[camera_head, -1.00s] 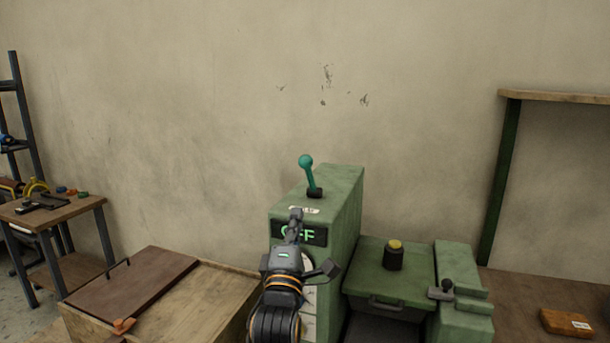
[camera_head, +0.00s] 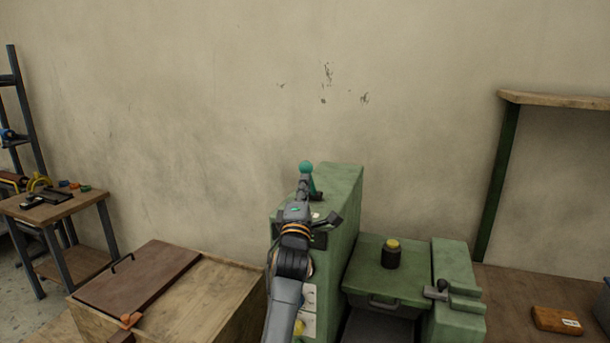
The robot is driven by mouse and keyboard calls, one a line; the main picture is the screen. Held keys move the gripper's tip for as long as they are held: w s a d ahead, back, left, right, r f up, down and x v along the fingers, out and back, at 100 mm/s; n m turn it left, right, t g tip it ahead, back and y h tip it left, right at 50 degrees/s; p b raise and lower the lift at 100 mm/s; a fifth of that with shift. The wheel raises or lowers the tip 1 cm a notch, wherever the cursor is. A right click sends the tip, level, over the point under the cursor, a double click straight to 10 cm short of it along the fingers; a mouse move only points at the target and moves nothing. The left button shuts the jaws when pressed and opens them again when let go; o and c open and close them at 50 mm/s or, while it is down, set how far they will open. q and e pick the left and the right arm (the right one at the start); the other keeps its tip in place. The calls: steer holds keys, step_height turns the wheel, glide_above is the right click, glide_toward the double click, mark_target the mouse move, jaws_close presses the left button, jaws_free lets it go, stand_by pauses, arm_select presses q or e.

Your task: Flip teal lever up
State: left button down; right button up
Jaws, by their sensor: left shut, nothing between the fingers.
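The teal lever (camera_head: 306,168) stands on top of the green machine cabinet (camera_head: 343,205), its round knob uppermost and its shaft nearly upright with a slight lean. My left gripper (camera_head: 304,185) is shut and empty. Its fingers reach up just in front of the lever and overlap part of the shaft in the view; I cannot tell whether they touch it. My right gripper is not in view.
A wooden crate with a brown lid (camera_head: 140,275) stands left of the cabinet. A lower green unit with a yellow-topped black knob (camera_head: 391,254) is at its right. A brown block (camera_head: 556,320) lies on the right bench. The wall behind is bare.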

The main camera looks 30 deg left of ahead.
arm_select(q)
steer(key=shift+w+a+r, duration=0.15)
steer(key=shift+w+a, duration=0.05)
steer(key=shift+w, duration=0.2)
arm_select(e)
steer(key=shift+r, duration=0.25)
arm_select(q)
steer(key=shift+r, duration=0.1)
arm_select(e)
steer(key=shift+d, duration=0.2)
